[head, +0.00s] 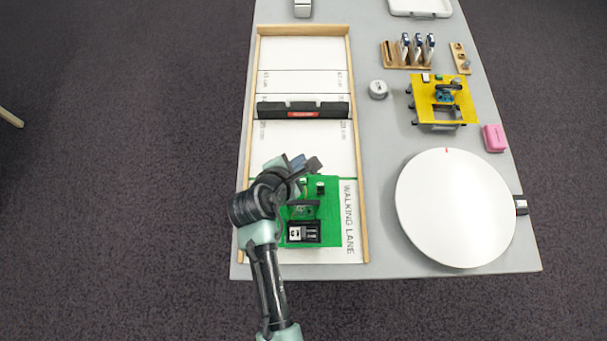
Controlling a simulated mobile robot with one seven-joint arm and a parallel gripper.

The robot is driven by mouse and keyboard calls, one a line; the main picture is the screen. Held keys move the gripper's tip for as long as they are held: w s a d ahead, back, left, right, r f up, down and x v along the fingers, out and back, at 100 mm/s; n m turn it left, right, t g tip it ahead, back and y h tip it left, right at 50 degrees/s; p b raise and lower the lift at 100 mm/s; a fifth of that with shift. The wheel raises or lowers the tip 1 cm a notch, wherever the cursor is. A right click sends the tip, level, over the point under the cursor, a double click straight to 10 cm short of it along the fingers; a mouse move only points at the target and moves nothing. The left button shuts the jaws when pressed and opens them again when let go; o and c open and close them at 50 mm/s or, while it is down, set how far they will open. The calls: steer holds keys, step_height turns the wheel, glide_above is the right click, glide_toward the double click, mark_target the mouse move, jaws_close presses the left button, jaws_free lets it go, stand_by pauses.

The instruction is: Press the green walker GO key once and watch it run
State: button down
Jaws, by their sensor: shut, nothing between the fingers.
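The green walker (328,212) stands at the near end of the white walking lane (350,252). It has a flat green deck with a black and white box (304,232) at its near edge and small dark parts in its middle. A small dark green raised piece (320,187) shows near its far right; I cannot tell whether this is the GO key. My gripper (303,174) is shut and empty, over the far left part of the walker. My arm hides the walker's left side. I cannot tell whether the fingertips touch it.
A dark barrier bar (303,109) crosses the lane ahead, between wooden side rails (355,140). To the right are a white round turntable (455,208), a yellow walker (462,100), a pink block (494,138), a grey round item (378,89) and a wooden tool rack (391,56).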

steer(key=shift+f, duration=0.1)
steer(key=b, duration=0.8)
glide_above(300, 178)
steer(key=s, duration=0.2)
steer(key=f, duration=0.6)
steer(key=shift+w+f, duration=0.2)
steer(key=shift+f, duration=0.2)
steer(key=shift+f+b, duration=0.5)
steer(key=shift+f, duration=0.35)
steer(key=shift+f, duration=0.15)
steer(key=shift+f, duration=0.3)
steer(key=shift+f, duration=0.35)
stand_by(0.5)
stand_by(0.3)
steer(key=shift+r+p, duration=0.8)
steer(key=shift+p, duration=0.15)
